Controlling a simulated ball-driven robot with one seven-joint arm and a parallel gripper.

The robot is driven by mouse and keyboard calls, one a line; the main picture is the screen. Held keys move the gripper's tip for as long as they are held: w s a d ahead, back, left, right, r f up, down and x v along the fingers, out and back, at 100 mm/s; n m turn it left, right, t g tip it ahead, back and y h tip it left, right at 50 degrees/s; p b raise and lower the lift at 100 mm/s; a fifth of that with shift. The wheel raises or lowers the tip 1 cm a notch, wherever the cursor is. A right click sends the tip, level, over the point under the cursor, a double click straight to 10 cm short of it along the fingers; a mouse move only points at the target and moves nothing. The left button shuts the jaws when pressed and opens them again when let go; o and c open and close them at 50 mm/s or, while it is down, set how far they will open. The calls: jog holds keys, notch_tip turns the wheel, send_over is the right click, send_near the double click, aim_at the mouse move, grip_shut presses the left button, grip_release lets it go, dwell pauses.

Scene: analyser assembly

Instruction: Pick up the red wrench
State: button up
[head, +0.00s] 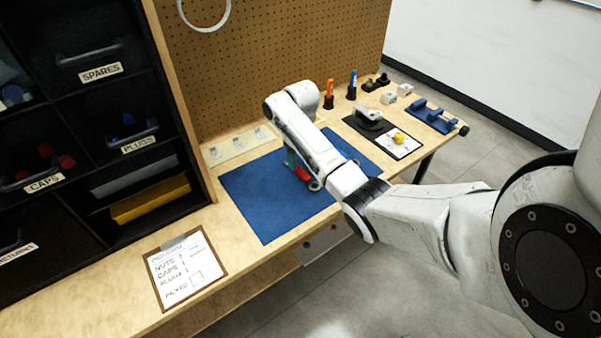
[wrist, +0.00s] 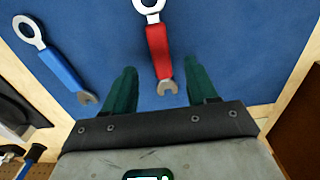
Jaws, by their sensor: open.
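The red wrench (wrist: 158,50) lies on the blue mat. In the wrist view its ring end points to the top edge, and its open jaw end lies between my gripper's fingers. Part of its red handle (head: 303,173) shows in the head view beside the end of my arm. My gripper (wrist: 160,75) is open, with one green finger on each side of the wrench's lower part. I cannot tell how high the fingers are above the mat. In the head view the arm mostly hides the gripper (head: 291,161).
A blue wrench (wrist: 62,68) lies left of the red one on the blue mat (head: 256,200). A pegboard (head: 290,50) stands behind the bench. A drawer cabinet (head: 182,100) stands left, a clipboard (head: 184,268) in front. Orange and blue-handled tools (head: 329,92) stand farther right.

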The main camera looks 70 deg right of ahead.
aim_at(300, 171)
jog(key=shift+w+d+f, duration=0.1)
jog(key=shift+w+f, duration=0.05)
jog(key=shift+f, duration=2.15)
grip_shut()
